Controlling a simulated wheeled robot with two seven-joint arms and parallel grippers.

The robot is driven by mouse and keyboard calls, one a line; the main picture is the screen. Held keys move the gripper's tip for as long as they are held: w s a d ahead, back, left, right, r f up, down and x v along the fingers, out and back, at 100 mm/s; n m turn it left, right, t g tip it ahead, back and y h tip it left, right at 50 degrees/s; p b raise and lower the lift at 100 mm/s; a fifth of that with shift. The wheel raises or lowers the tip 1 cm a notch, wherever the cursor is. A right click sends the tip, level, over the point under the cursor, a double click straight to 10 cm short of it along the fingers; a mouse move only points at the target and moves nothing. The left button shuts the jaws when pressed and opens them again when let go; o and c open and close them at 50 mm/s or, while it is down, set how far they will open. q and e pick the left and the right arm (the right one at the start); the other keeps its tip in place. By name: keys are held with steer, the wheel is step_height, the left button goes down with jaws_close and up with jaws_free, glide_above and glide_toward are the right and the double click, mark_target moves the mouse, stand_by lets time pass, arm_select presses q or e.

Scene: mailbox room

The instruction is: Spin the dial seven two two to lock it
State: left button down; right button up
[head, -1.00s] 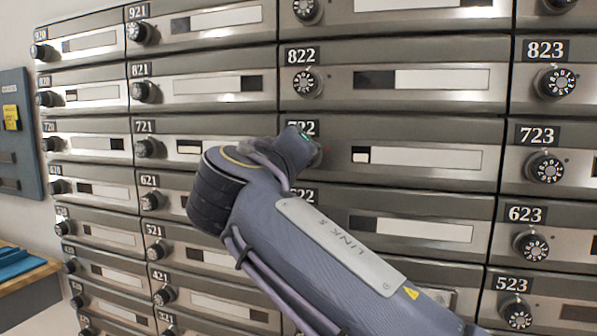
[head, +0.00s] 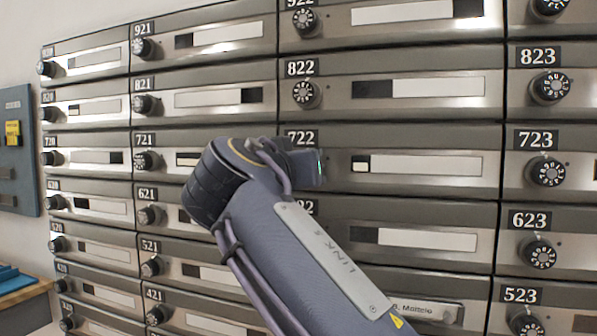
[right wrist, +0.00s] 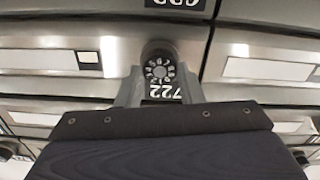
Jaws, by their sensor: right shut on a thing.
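The mailbox 722 door (head: 430,165) is flush with its neighbours in the head view. Its number plate (head: 301,138) shows above my right gripper (head: 312,168), whose wrist covers the dial there. In the right wrist view, seen upside down, the round dial (right wrist: 160,71) with white numerals sits between the two fingertips of my right gripper (right wrist: 160,84). The gripper is shut on the dial. The 722 plate also shows in the right wrist view (right wrist: 166,92). I cannot read which numeral is at the mark. My left gripper is not in view.
Rows of similar mailboxes with their own dials surround it, such as the 822 dial (head: 304,94), the 721 dial (head: 147,161) and the 723 dial (head: 548,172). A blue-grey panel (head: 17,165) hangs at the far left. The space in front of the upper doors is clear.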

steer(key=shift+f, duration=0.1)
stand_by(0.4)
steer(key=o, duration=1)
steer(key=b+v, duration=0.1)
steer(key=v, duration=0.6)
steer(key=shift+s, duration=0.35)
steer(key=shift+a, duration=0.15)
